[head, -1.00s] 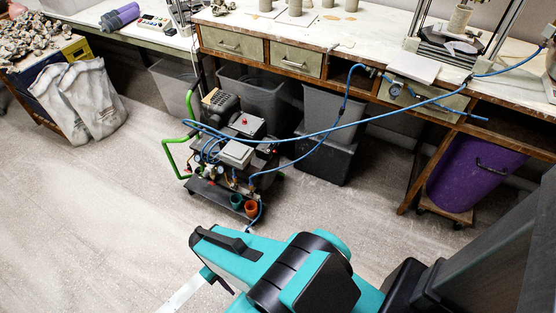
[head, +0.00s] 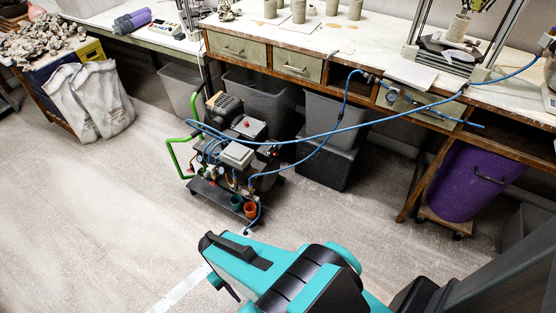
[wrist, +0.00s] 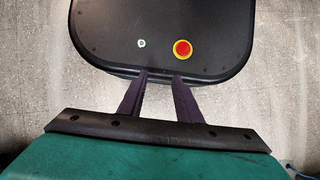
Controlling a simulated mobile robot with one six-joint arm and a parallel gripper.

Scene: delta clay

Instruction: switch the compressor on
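The compressor (head: 222,106) stands on a low black wheeled cart on the floor in the middle of the head view. It has a dark ribbed motor, a pale grey box (head: 237,155), and a small red knob or button (head: 247,124) on a dark housing. Blue hoses and a green handle run from it. My gripper (wrist: 161,75) shows in the wrist view with two dark fingers apart and nothing between them. It is over my own black base, which carries a red and yellow button. The compressor is not in the wrist view. My teal arm is in front of the cart in the head view.
A blue hose (head: 350,128) spans from the cart to the bench (head: 380,55). Grey bins (head: 262,98) stand behind the cart, and a purple barrel (head: 468,182) is at right. White sacks (head: 92,100) stand at left. The floor (head: 90,215) left of the cart is clear.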

